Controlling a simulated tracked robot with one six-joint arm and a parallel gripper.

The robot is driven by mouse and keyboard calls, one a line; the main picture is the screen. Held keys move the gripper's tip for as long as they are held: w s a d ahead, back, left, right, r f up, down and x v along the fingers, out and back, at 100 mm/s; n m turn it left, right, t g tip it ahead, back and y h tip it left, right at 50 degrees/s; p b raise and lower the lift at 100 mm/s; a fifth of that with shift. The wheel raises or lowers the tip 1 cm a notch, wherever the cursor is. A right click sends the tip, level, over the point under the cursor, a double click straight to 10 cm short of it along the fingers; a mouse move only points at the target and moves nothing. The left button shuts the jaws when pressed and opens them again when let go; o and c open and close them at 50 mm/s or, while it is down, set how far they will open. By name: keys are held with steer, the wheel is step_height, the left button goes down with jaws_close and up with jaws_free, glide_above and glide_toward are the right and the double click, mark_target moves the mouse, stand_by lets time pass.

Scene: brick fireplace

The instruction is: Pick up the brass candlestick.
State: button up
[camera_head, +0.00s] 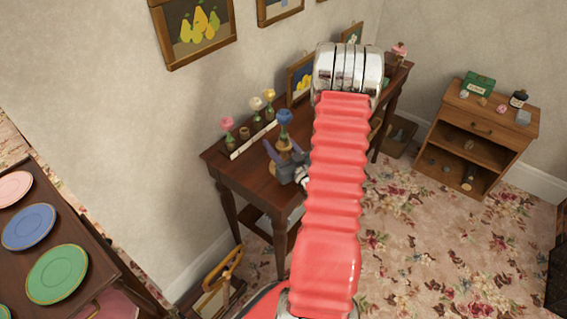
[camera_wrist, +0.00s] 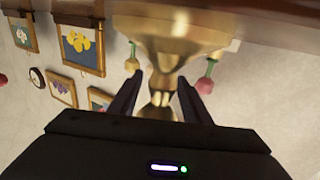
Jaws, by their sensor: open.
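The brass candlestick (camera_wrist: 165,48) stands upright on the dark wooden table (camera_head: 250,187); the wrist view shows it upside down, with its wide base at the top. In the head view its brass (camera_head: 286,144) shows just behind my gripper (camera_head: 285,162), and a blue flower-like thing (camera_head: 284,117) rises above it. My gripper is open. In the wrist view its two fingers (camera_wrist: 159,84) reach along either side of the narrow brass stem. I cannot tell whether either finger touches it. My red arm hides part of the table.
Pink (camera_head: 227,124), white (camera_head: 257,103) and yellow (camera_head: 269,95) flowers stand in small pots behind the candlestick, near the wall. Framed pictures lean and hang behind. A small cabinet (camera_head: 480,130) stands right. A plate table (camera_head: 75,235) stands left. Floral carpet lies open at front right.

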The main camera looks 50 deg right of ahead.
stand_by(0.5)
jaws_close()
stand_by(0.3)
steer(key=shift+r, duration=0.1)
stand_by(0.9)
